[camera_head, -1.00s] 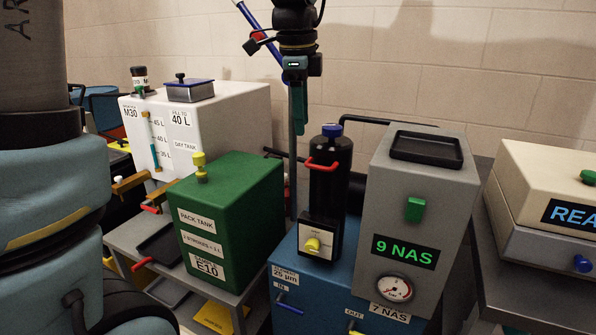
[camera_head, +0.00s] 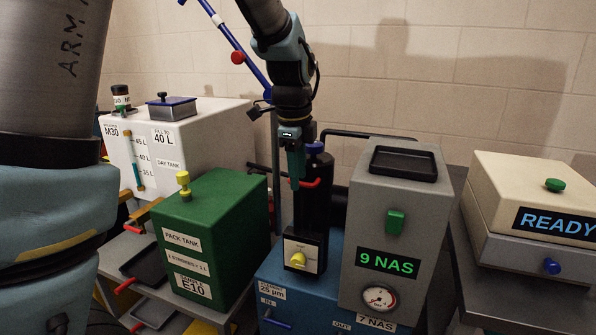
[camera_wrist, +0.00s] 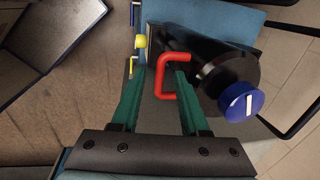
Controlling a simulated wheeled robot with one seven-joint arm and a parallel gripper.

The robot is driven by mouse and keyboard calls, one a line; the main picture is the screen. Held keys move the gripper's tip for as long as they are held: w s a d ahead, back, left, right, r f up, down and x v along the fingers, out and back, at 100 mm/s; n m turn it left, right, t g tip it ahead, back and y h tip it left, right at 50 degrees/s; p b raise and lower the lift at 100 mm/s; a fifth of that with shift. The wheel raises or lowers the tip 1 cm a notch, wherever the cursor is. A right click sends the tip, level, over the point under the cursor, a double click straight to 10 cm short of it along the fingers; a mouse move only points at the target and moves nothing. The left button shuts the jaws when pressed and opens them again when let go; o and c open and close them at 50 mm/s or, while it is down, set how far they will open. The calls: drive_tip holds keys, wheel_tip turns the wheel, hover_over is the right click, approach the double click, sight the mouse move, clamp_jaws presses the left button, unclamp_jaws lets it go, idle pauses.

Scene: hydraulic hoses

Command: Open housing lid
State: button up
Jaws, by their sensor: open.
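The housing is a black upright cylinder (camera_head: 313,205) on the blue filter unit (camera_head: 270,265). A blue knob (camera_wrist: 242,101) tops its lid, and a red handle (camera_wrist: 172,70) sticks out from its side. In the head view the red handle (camera_head: 309,183) shows beside my gripper (camera_head: 295,174), whose fingers point down in front of the housing's upper part. In the wrist view my green fingers (camera_wrist: 160,105) are apart, with the red handle's outer end between or just above them. I cannot tell if they touch it. The lid appears closed.
A yellow selector knob (camera_head: 298,259) is on the housing's lower front. The grey box with the 9 NAS display (camera_head: 400,215) stands close on the right. The green pack tank (camera_head: 215,230) stands left, and a blue bar (camera_head: 235,55) slants behind my arm.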

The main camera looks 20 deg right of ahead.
drive_tip(key=shift+f, duration=0.1)
drive_tip(key=shift+c, duration=0.4)
clamp_jaws()
idle(1.0)
